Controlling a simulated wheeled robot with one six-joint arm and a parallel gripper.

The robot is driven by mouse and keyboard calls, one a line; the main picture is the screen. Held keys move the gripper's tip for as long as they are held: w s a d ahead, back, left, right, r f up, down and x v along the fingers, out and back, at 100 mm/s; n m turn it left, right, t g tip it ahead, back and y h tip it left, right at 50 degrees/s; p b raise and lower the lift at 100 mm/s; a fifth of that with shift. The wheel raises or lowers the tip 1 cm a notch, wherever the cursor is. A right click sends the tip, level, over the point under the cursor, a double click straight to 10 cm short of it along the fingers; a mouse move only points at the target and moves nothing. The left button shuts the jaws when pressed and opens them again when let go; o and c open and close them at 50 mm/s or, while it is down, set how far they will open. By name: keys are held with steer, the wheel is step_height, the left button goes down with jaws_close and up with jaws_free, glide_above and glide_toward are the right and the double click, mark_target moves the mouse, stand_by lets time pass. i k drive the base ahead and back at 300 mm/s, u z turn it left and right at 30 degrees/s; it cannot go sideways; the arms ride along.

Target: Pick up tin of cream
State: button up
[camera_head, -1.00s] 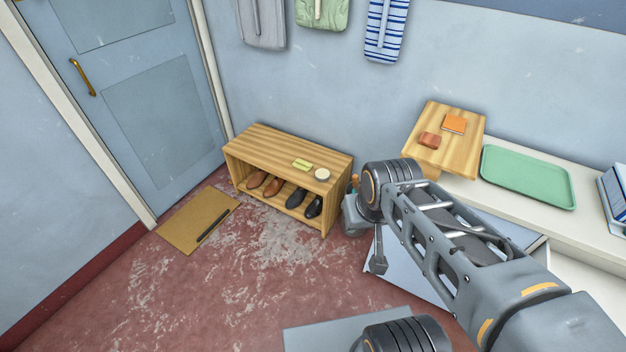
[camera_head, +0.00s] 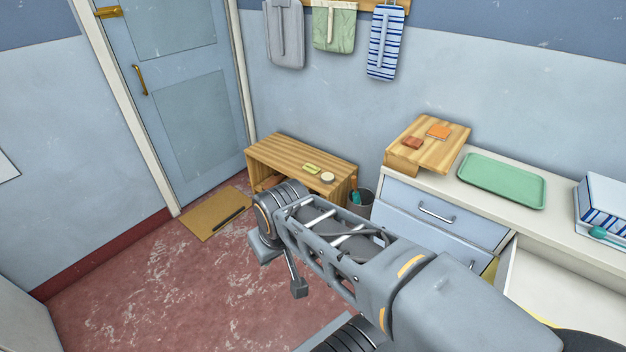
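A small round tin with a pale lid (camera_head: 327,178), which looks like the tin of cream, stands on top of the wooden shoe bench (camera_head: 285,151), near its right end. A flat yellow-green block (camera_head: 311,168) lies just left of it. My gripper (camera_head: 280,268) hangs at the end of my arm, in front of and below the bench in the picture. Its two fingers appear spread apart, with floor showing between them and nothing held. It is clear of the tin. My wrist hides most of the bench's lower shelf.
A bin (camera_head: 361,203) stands right of the bench. A counter with drawers (camera_head: 430,214) carries a wooden stand (camera_head: 440,150) and a green tray (camera_head: 502,181); a lower drawer seems open. A doormat (camera_head: 209,214) lies by the door (camera_head: 190,100). Floor left of my arm is clear.

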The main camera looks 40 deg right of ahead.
mark_target(327, 178)
steer(key=u, duration=0.3)
steer(key=i, duration=2.6)
steer(key=z, duration=1.6)
steer(key=i, duration=0.75)
steer(key=z, duration=0.9)
